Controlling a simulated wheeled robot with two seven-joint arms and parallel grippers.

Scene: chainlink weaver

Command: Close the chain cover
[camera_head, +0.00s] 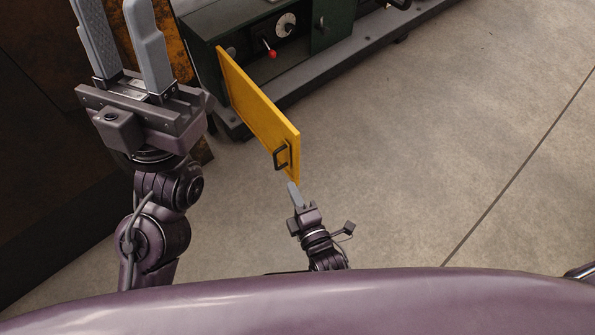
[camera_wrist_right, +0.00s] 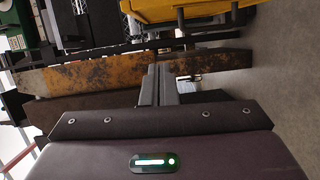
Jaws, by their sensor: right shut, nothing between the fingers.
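The chain cover (camera_head: 255,105) is a yellow panel standing swung out from the green machine (camera_head: 300,38). A black handle (camera_head: 281,156) sits near its free end. My right gripper (camera_head: 293,190) is shut and empty, with its tips just below the handle and the cover's near corner in the head view. I cannot tell whether it touches the cover. In the right wrist view its closed fingers (camera_wrist_right: 158,72) show below the yellow cover (camera_wrist_right: 185,9). My left gripper (camera_head: 112,8) is large at the upper left, its fingers apart and empty, well left of the cover.
The machine's front has a red-knobbed lever (camera_head: 271,54) and a dial (camera_head: 286,25). A grey base rail (camera_head: 330,68) runs along its foot. A rusty orange and dark panel (camera_head: 172,48) stands behind my left gripper. Concrete floor (camera_head: 450,130) is clear right of the cover.

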